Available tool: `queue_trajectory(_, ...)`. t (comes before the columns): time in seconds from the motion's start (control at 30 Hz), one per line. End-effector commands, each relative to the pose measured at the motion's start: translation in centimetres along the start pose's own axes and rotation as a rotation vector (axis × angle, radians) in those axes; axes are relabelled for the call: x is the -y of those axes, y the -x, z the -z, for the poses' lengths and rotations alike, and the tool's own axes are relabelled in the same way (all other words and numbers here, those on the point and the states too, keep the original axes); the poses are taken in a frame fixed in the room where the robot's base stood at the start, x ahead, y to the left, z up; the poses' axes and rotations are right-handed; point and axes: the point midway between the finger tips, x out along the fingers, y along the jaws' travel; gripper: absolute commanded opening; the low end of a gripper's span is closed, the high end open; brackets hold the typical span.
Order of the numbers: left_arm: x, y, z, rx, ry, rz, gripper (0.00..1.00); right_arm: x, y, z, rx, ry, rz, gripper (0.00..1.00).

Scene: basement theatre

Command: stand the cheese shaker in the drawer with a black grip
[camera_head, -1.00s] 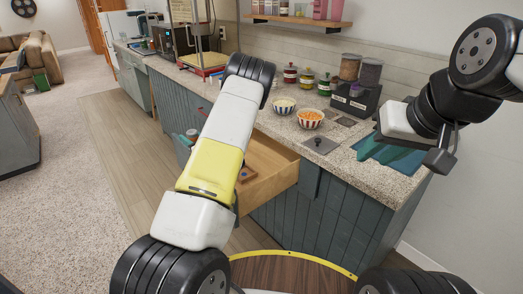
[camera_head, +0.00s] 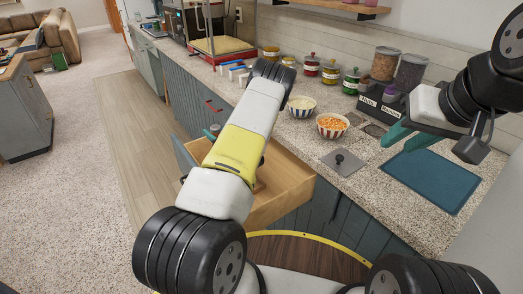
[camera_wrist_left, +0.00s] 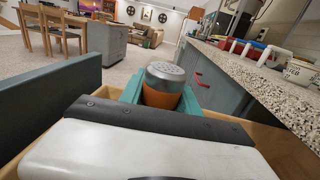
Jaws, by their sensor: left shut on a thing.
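The cheese shaker (camera_wrist_left: 165,84), with a grey perforated lid and an orange-brown body, is upright between the teal fingers of my left gripper (camera_wrist_left: 163,98) in the left wrist view. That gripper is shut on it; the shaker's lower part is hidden. In the head view my left arm covers most of this gripper. The open drawer (camera_head: 290,185) has pale wooden walls and a teal front (camera_wrist_left: 45,105); its grip is not visible. The shaker appears over or within the drawer; its height above the floor cannot be told. My right gripper (camera_head: 420,132) is open and empty above the counter.
A red handle (camera_head: 213,105) is on the cabinet front beyond the drawer. The aisle floor (camera_head: 125,150) is clear.

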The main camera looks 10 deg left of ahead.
Motion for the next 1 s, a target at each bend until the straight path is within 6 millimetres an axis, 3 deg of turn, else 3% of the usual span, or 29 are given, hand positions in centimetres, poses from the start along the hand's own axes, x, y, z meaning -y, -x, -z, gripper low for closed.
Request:
queue_trajectory(0.2, -0.1, 0.0, 4.2, -0.001, -0.002, 0.000, 0.00, 0.0, 0.0, 0.0, 0.000, 0.000, 0.000, 0.32)
queue_trajectory(0.47, -0.1, 0.0, 6.5, -0.002, -0.001, 0.000, 0.00, 0.0, 0.0, 0.0, 0.000, 0.000, 0.000, 0.32)
queue_trajectory(0.63, -0.1, 0.0, 8.9, -0.001, -0.001, -0.001, 0.00, 0.0, 0.0, 0.0, 0.000, 0.000, 0.000, 0.32)
queue_trajectory(1.0, 0.0, 0.0, 9.6, 0.000, -0.001, 0.000, 0.00, 0.0, 0.0, 0.0, 0.000, 0.000, 0.000, 0.32)
